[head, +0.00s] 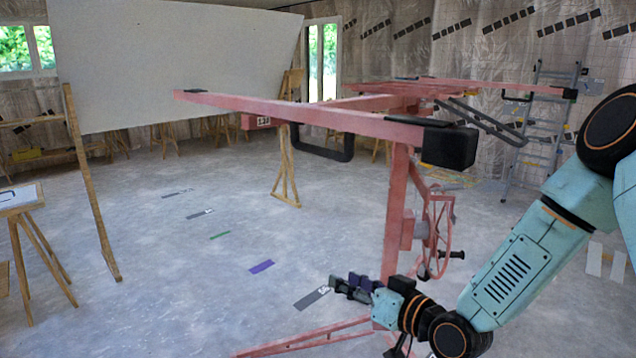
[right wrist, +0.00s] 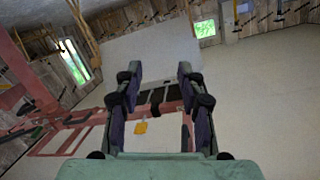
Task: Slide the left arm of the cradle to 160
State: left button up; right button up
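The pink panel lift (head: 397,215) stands in front of me with its cradle on top. A long pink cradle bar (head: 290,108) runs from the left to a black end block (head: 449,147) near me. A second pink bar (head: 500,85) lies further back at the right. I cannot tell which part is the cradle's left arm, and no scale marks are readable. My right gripper (head: 352,288) is low, beside the lift's mast and below the crank wheel. In the right wrist view its two fingers (right wrist: 160,88) stand apart with nothing between the tips. My left gripper is not in view.
A large white panel (head: 170,65) leans on wooden stands at the back left. A wooden sawhorse (head: 25,205) stands at the left edge. A grey ladder (head: 545,130) stands at the back right. A pink leg (head: 300,340) crosses the floor at the front; the left floor is mostly clear.

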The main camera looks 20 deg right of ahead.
aim_at(318, 151)
jog(key=w+r+t+b, duration=0.2)
jog(key=w+r+t, duration=0.1)
jog(key=r, duration=0.4)
jog(key=w+a+r+t+b, duration=0.1)
jog(key=w+r+t+b, duration=0.2)
jog(key=r, duration=0.4)
jog(key=w+a+r+t+b, duration=0.1)
jog(key=w+r+t+b, duration=0.1)
jog(key=r+t, duration=0.3)
jog(key=shift+w+a+r+m+y, duration=0.1)
jog(key=shift+w+r, duration=0.2)
jog(key=shift+r, duration=0.2)
jog(key=shift+w+d+r+m+y, duration=0.1)
jog(key=shift+w+r, duration=0.15)
jog(key=shift+r, duration=0.3)
jog(key=shift+w+a+r+m+y, duration=0.1)
jog(key=shift+w+r, duration=0.2)
jog(key=shift+r, duration=0.2)
jog(key=shift+w+r, duration=0.35)
jog(key=shift+r, duration=0.05)
jog(key=shift+w+a, duration=0.1)
jog(key=shift+w, duration=0.15)
jog(key=shift+c, duration=0.3)
